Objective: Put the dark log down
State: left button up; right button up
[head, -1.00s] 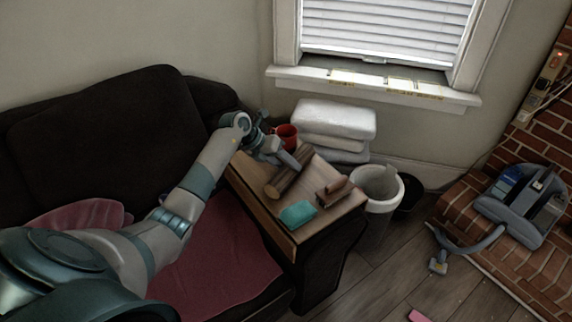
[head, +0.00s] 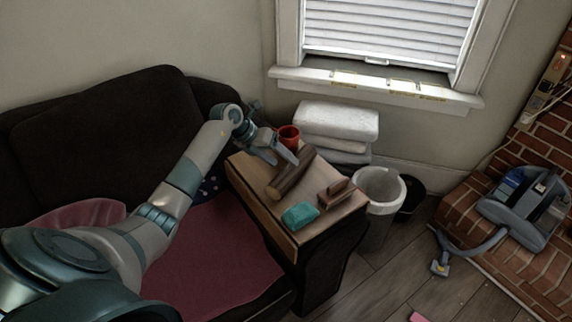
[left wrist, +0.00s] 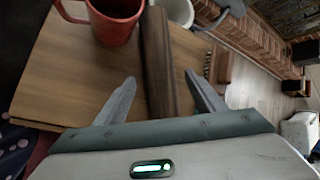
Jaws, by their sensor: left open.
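The dark log (head: 291,176) lies on the wooden tray top on the sofa arm (head: 252,198), running diagonally. In the left wrist view the log (left wrist: 157,60) runs up and away between the two spread fingers. My left gripper (head: 279,153) is open at the log's left side, a little above the wood in the head view. It also shows in the left wrist view (left wrist: 160,98), with a gap between each finger and the log. My right gripper is not in view.
A red mug (head: 289,137) stands behind the log. A teal object (head: 299,215) and a brown brush-like block (head: 335,193) lie in front and right. White cushions (head: 336,122), a white bin (head: 380,188) and a vacuum cleaner (head: 524,205) are beyond.

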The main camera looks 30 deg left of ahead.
pick_arm(q)
jog(key=v, duration=0.7)
jog(key=shift+s+r, duration=0.15)
jog(key=shift+r, duration=0.1)
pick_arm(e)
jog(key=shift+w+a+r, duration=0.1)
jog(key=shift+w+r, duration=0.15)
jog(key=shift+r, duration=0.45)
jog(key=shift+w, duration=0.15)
